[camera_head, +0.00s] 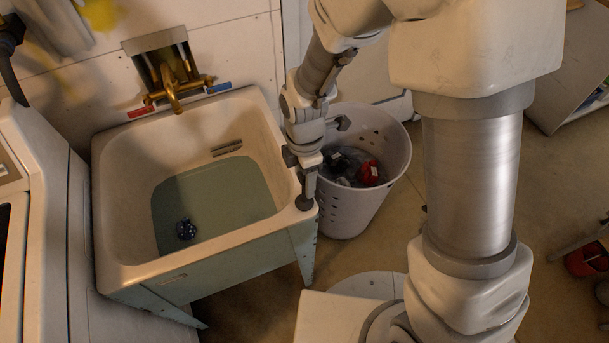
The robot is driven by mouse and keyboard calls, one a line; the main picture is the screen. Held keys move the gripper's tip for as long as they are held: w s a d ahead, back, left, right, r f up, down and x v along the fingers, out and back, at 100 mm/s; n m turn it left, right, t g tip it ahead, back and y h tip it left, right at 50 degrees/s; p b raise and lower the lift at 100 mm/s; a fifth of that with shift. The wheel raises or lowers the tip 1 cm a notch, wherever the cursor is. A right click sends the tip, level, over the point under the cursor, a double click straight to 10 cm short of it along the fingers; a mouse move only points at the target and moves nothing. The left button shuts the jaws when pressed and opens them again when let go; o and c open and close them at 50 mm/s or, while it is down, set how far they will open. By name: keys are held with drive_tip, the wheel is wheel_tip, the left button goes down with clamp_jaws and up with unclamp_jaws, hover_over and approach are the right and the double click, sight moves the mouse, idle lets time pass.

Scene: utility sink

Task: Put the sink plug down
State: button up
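My gripper (306,178) points down at the front right corner of the white utility sink (209,258). At its lower end is a dark grey piece (305,202), a narrow upright stem with a wider foot, at or just above the rim. It may be the sink plug or part of the fingers; I cannot tell which, nor whether it touches the rim. The finger gap is not clear. A small dark blue object with light specks (186,229) lies in the greenish water at the sink's left front. The drain is not visible.
A white perforated basket (345,212) with dark and red items stands right of the sink, close to my arm. A brass tap (172,90) is at the sink's back. A white appliance (45,215) stands at the left. The sink's right rim is otherwise clear.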

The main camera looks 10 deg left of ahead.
drive_tip(key=shift+r+p, duration=0.5)
drive_tip(key=shift+r, duration=0.05)
wheel_tip(320, 180, up, 11)
drive_tip(key=s+d+r+m+t, duration=0.2)
drive_tip(key=s+d+r+m, duration=0.2)
drive_tip(key=d+r+m, duration=0.4)
drive_tip(key=s+d+r+m+t, duration=0.3)
drive_tip(key=d+r+m, duration=0.5)
drive_tip(key=d+m, duration=0.4)
drive_tip(key=s+m+p, duration=0.1)
drive_tip(key=m, duration=0.3)
drive_tip(key=shift+t, duration=0.3)
drive_tip(key=shift+s, duration=0.1)
